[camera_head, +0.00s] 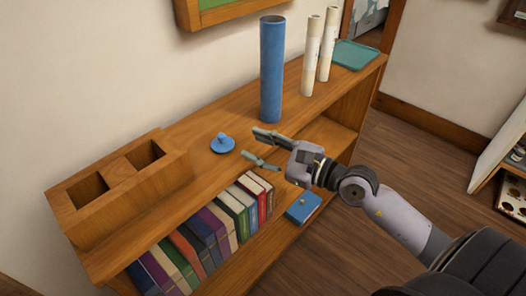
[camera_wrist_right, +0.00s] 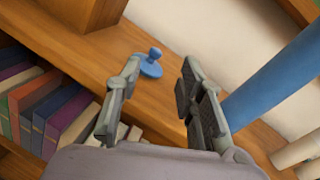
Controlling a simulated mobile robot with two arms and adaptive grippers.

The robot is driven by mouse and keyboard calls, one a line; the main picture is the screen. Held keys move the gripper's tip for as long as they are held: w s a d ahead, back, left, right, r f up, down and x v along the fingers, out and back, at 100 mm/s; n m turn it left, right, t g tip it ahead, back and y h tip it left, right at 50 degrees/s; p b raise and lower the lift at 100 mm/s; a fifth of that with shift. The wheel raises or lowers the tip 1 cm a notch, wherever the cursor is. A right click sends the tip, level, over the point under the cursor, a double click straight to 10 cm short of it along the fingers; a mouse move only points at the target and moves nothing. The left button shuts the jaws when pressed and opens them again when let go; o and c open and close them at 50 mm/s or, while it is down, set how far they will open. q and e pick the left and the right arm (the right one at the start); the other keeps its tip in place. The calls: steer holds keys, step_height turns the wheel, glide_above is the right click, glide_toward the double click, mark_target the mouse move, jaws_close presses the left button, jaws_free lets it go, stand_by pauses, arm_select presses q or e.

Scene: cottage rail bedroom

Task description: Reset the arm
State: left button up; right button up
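My right gripper (camera_head: 260,150) is in front of the wooden shelf unit (camera_head: 205,135), near its top edge. Its two fingers are apart with nothing between them, and they also show spread in the right wrist view (camera_wrist_right: 155,100). A small blue knobbed lid (camera_head: 222,143) lies on the shelf top just left of the fingertips, apart from them. In the right wrist view the lid (camera_wrist_right: 151,65) appears beyond the gap between the fingers. My left gripper is in neither view.
A tall blue cylinder (camera_head: 271,70) stands behind the gripper, with two cream tubes (camera_head: 312,55) and a teal tray (camera_head: 354,55) farther right. A wooden two-compartment box (camera_head: 120,187) is at the left. Several books (camera_head: 215,230) fill the lower shelf, beside a blue book-like box (camera_head: 303,208).

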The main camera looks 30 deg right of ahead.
steer(key=shift+s+d+r, duration=0.1)
steer(key=shift+s+d, duration=0.15)
steer(key=shift+s, duration=0.25)
